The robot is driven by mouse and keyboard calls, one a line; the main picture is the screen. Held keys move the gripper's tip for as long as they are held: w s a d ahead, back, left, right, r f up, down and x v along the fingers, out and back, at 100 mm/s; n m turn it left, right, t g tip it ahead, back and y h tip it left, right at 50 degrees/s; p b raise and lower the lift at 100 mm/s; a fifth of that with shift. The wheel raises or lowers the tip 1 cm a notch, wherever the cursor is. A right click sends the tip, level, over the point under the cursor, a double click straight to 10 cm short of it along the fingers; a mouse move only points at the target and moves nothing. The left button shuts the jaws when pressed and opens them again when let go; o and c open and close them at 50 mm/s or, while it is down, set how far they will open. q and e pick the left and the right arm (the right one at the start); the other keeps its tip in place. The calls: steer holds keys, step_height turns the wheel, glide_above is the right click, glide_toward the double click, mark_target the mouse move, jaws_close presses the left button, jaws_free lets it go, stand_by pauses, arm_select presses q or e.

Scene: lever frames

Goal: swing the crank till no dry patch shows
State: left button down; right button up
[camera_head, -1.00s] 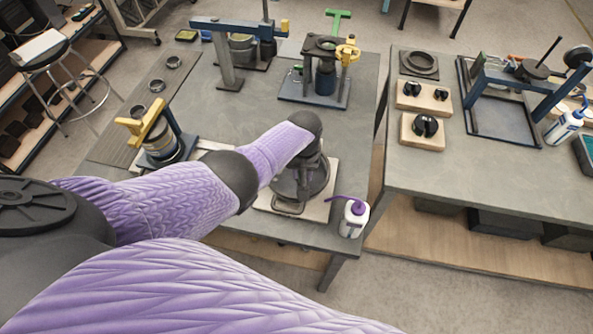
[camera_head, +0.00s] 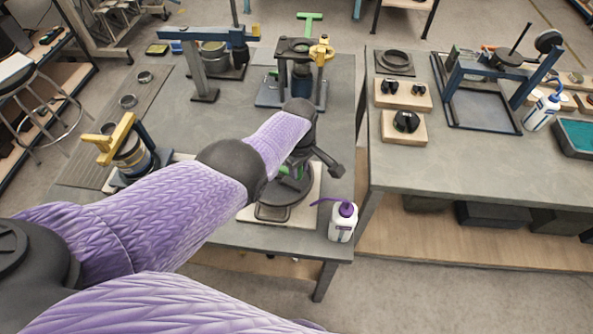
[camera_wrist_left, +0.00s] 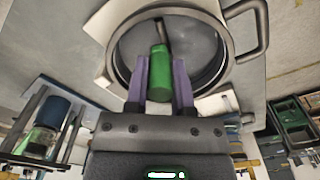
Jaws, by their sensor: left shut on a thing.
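The crank's green handle (camera_wrist_left: 160,78) stands between the two purple fingers of my left gripper (camera_wrist_left: 162,80) in the left wrist view, and the gripper is shut on it. A little green also shows under the wrist in the head view (camera_head: 288,171). The crank's dark arm (camera_wrist_left: 162,32) reaches from the handle over a round dark pan (camera_wrist_left: 200,50) with a raised rim and a loop handle. In the head view the pan (camera_head: 290,190) is partly hidden by my left arm. Its floor looks grey; I cannot tell wet from dry. My right gripper is not in view.
A white bottle with a purple spout (camera_head: 343,222) stands close to the right of the pan, near the table's front corner. A yellow-levered device (camera_head: 130,155) stands to the left. Other presses stand behind. A second table (camera_head: 470,165) is at the right, across a gap.

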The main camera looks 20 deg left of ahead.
arm_select(q)
steer(key=shift+w+n, duration=0.2)
steer(key=shift+n, duration=0.2)
steer(key=shift+c, duration=2.4)
jaws_free()
step_height(320, 180, up, 10)
steer(key=p, duration=0.7)
